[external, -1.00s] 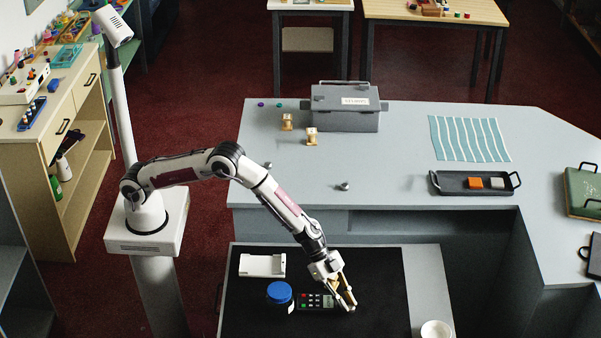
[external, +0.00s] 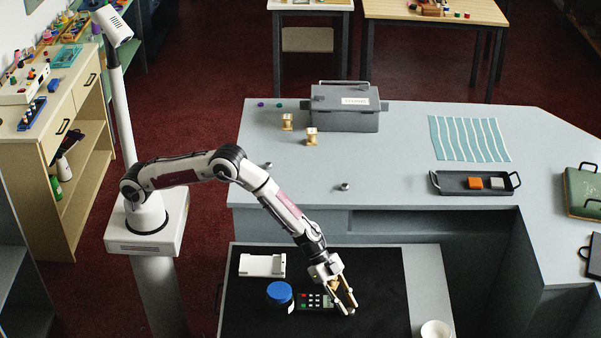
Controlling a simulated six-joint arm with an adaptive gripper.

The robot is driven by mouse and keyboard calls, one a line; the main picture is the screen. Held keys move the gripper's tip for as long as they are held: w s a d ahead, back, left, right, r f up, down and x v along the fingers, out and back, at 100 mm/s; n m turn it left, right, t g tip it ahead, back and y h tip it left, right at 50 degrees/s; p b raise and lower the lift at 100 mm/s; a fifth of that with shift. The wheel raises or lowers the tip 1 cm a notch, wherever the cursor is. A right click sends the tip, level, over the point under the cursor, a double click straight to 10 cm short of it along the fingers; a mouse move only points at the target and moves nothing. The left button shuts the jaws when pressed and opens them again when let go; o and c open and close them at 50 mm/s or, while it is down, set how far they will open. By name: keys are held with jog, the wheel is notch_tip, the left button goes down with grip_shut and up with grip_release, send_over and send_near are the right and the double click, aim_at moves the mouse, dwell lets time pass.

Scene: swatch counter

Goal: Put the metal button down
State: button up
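My gripper (external: 348,309) is low over the black mat (external: 375,275), just right of a small dark keypad device (external: 315,301). Its two fingers stand apart, with dark mat showing between them. I cannot make out a metal button at the fingertips; it may be too small or hidden by the fingers. Two small silver round pieces lie on the grey counter, one near its front edge (external: 345,187) and one further left (external: 268,165). I cannot tell whether either is the metal button.
A blue-lidded jar (external: 280,293) and a white holder (external: 262,265) stand left of the keypad. A white cup (external: 435,330) is at the lower right. A dark tray (external: 455,188) with two blocks and a grey box (external: 345,112) are on the counter. The mat's right side is clear.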

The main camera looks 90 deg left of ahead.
jog(key=shift+r, duration=0.15)
jog(key=v, duration=1.2)
dwell(0.3)
jog(key=shift+r, duration=0.15)
dwell(0.5)
